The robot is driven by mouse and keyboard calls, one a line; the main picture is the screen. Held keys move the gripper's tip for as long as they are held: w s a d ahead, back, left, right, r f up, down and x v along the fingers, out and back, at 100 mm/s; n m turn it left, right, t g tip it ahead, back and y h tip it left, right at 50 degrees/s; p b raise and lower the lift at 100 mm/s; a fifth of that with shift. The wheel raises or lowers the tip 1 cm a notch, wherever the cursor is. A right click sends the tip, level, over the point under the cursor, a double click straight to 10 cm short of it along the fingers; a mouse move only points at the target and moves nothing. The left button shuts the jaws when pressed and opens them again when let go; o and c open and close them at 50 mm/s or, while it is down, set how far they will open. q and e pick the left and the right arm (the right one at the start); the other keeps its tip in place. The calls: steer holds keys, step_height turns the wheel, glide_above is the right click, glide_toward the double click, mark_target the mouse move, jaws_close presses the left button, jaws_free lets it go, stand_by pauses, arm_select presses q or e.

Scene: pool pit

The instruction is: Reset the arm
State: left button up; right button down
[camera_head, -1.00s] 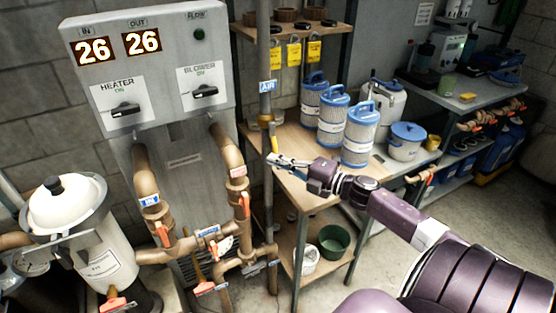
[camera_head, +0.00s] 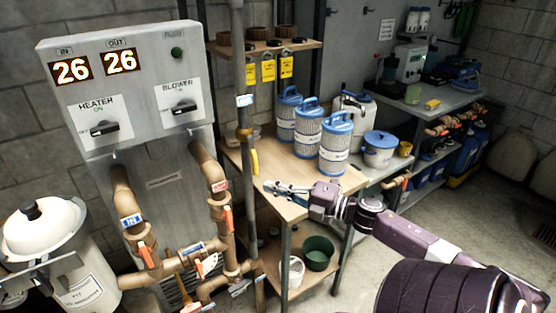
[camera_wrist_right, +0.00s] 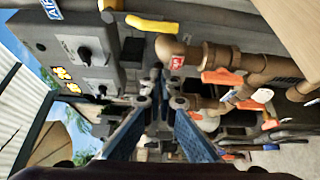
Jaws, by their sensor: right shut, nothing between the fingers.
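My right arm (camera_head: 415,240) reaches in from the lower right in the head view. Its gripper (camera_head: 268,186) points left, in front of the wooden table and to the right of the upright pipe with the yellow valve handle (camera_head: 255,162). The gripper is shut and empty, apart from the handle. In the right wrist view the blue-padded fingers (camera_wrist_right: 166,101) converge toward the tips, with pipes and the heater panel beyond. My left gripper is out of view.
The grey heater panel (camera_head: 125,75) and brown pipes (camera_head: 207,165) stand left. The wooden table (camera_head: 262,150) holds blue-topped filter cartridges (camera_head: 335,145). A green bucket (camera_head: 318,252) sits on its lower shelf. Floor at the right is clear.

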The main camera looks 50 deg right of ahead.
steer(key=shift+s+d, duration=0.3)
steer(key=shift+s, duration=0.35)
steer(key=shift+f, duration=0.1)
